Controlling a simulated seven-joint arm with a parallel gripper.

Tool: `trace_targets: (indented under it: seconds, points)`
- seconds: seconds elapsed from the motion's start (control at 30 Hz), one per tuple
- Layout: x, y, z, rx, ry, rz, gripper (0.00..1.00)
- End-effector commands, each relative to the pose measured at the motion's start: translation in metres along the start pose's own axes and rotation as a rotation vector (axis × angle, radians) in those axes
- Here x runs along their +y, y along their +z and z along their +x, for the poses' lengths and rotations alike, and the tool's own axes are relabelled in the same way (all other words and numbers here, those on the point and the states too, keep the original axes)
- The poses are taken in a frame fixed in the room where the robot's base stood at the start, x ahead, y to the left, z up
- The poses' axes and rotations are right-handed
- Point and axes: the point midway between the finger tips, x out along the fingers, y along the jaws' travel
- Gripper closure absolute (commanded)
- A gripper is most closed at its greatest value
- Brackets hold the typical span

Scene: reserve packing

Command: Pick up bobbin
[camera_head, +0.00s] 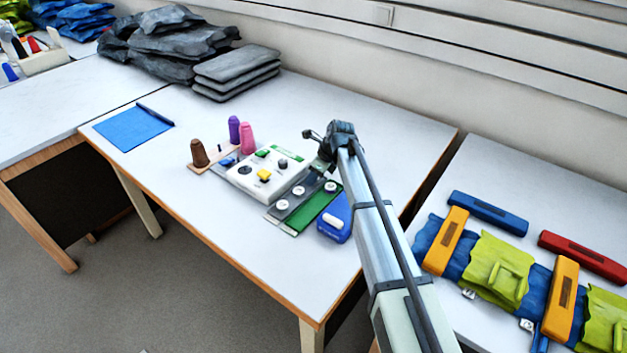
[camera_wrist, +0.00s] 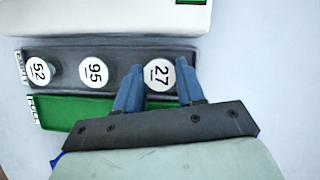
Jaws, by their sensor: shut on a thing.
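Three bobbins with white numbered tops show in a row in the wrist view: bobbin 52 (camera_wrist: 38,71), bobbin 95 (camera_wrist: 93,71) and bobbin 27 (camera_wrist: 159,75). Bobbins 52 and 95 stand on a dark grey strip (camera_wrist: 66,56). My gripper (camera_wrist: 160,84) is shut on bobbin 27, with one blue finger on each side of it, at the strip's right end. Whether bobbin 27 is clear of the strip I cannot tell. In the head view my gripper (camera_head: 325,165) is low over the strip's far end, partly hidden by my arm.
A green strip (camera_wrist: 88,112) lies beside the grey one. A white machine (camera_head: 258,180) adjoins the other side. A blue case (camera_head: 334,225) is near the table's front. The table's right part is clear.

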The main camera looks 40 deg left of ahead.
Motion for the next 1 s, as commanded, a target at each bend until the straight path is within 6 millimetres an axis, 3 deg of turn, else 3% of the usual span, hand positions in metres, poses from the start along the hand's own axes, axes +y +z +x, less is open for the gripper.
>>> trace_targets:
  seconds: [0.37,0.8,1.0]
  points:
    - [0.0,0.004,-0.009,-0.001,-0.001,0.0,0.9]
    - [-0.001,0.031,-0.074,-0.001,-0.002,-0.001,0.9]
    - [0.005,0.043,-0.087,0.0,0.003,-0.008,0.9]
